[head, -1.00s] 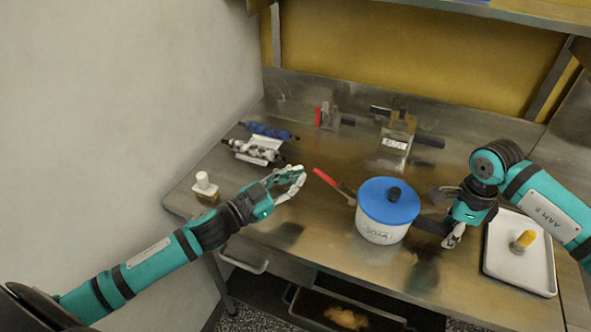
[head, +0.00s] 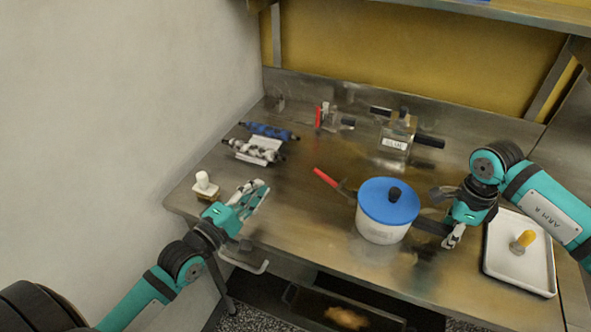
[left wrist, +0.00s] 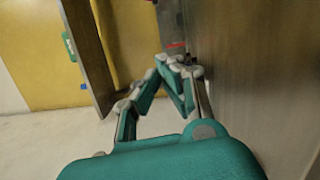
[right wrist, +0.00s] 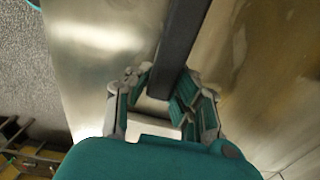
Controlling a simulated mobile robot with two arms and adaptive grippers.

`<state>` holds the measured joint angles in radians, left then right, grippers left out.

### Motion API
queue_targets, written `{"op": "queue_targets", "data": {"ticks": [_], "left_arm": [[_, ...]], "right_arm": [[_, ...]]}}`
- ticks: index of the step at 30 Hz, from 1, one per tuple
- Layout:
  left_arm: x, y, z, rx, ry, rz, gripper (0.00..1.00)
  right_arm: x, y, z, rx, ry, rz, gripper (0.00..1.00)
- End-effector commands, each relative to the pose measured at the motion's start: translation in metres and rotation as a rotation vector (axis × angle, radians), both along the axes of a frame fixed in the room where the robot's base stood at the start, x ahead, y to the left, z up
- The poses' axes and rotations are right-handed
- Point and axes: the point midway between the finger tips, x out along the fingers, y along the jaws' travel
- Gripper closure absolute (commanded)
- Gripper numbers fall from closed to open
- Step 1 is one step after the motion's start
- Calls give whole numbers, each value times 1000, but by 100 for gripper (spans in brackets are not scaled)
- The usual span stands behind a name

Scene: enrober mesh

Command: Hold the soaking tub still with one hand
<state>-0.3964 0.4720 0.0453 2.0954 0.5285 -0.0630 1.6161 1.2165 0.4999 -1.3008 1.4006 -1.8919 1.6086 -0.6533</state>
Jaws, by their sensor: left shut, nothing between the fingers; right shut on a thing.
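The soaking tub (head: 380,234) is a white round pot with a blue lid (head: 389,203) and a dark knob, standing upright on the steel bench. A dark bar handle (head: 432,226) sticks out from its right side. My right gripper (head: 450,238) is shut on this handle; the right wrist view shows the dark bar (right wrist: 180,45) running between the fingers (right wrist: 168,88). My left gripper (head: 262,190) is shut and empty, well left of the tub, near the bench's left front part. The left wrist view shows its fingertips (left wrist: 175,62) together with nothing between them.
A red-handled tool (head: 326,178) lies just left of the tub. A white tray (head: 520,277) with a yellow-handled item stands at right. The front middle of the bench is clear.

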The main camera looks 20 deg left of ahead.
Motion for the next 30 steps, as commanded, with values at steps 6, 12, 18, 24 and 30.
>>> {"op": "queue_targets", "data": {"ticks": [6, 12, 18, 24, 30], "left_arm": [[-16, -3, 0, -30, 19, 1, 100], [-16, -3, 0, -29, 17, 1, 100], [-9, -4, 1, -29, 14, 1, 100], [23, -10, 3, -29, 12, 1, 100], [66, -19, 4, -28, 13, 1, 100]], "right_arm": [[0, 0, 1, 1, -1, 0, 100], [0, 0, 1, 1, -1, 0, 100], [0, 0, 1, 1, -1, 0, 100], [1, 0, 1, 2, -1, 0, 100], [1, 0, 1, 2, -2, 0, 100]]}}
